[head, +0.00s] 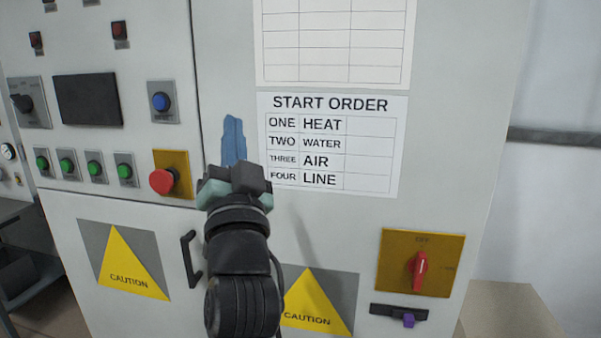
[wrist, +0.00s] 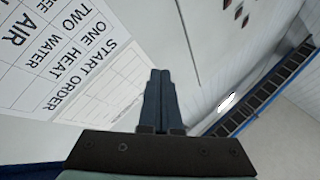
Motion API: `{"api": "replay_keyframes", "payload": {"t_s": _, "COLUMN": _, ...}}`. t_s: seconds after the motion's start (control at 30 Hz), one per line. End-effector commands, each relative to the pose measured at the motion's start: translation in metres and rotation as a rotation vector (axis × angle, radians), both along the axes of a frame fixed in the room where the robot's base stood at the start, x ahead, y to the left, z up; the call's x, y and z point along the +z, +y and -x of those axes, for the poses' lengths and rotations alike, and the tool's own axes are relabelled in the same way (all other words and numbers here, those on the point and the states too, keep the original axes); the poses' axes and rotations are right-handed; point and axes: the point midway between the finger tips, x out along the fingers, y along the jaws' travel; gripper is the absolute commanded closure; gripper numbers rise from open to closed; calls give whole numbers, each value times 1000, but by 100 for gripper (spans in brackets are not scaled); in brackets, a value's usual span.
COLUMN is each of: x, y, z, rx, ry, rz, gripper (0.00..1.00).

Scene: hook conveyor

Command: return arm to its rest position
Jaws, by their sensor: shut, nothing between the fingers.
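My gripper (head: 234,140) is raised in front of the light grey control cabinet (head: 230,240), at the left edge of the start order sheet. Its blue fingers are together with nothing between them. In the wrist view the shut fingers (wrist: 158,100) point up the picture, with the sheet to their left. My dark arm comes up from the bottom of the head view and hides a small part of the cabinet front. I cannot tell the exact gap between the fingertips and the cabinet.
The cabinet carries a red emergency button (head: 162,181), several green buttons (head: 95,169), a blue button (head: 161,102) and a dark screen (head: 86,99). A red rotary switch (head: 419,270) sits at lower right. A black door handle (head: 190,258) stands out just left of my arm.

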Motion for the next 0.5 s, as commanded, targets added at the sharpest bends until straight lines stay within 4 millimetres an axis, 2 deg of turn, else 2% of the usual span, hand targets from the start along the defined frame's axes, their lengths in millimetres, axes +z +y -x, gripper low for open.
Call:
{"api": "replay_keyframes", "payload": {"t_s": 0.03, "x": 21, "y": -15, "z": 23, "rx": -56, "ry": -48, "rz": 57, "gripper": 100}}
{"api": "replay_keyframes", "payload": {"t_s": 0.2, "x": 75, "y": -51, "z": 100, "rx": -250, "ry": -171, "rz": 233, "gripper": 100}}
{"api": "replay_keyframes", "payload": {"t_s": 0.3, "x": 97, "y": -68, "z": 144, "rx": -360, "ry": -226, "rz": 308, "gripper": 100}}
{"api": "replay_keyframes", "payload": {"t_s": 0.4, "x": 110, "y": -80, "z": 180, "rx": -449, "ry": -262, "rz": 359, "gripper": 100}}
{"api": "replay_keyframes", "payload": {"t_s": 0.5, "x": 117, "y": -88, "z": 204, "rx": -506, "ry": -285, "rz": 388, "gripper": 100}}
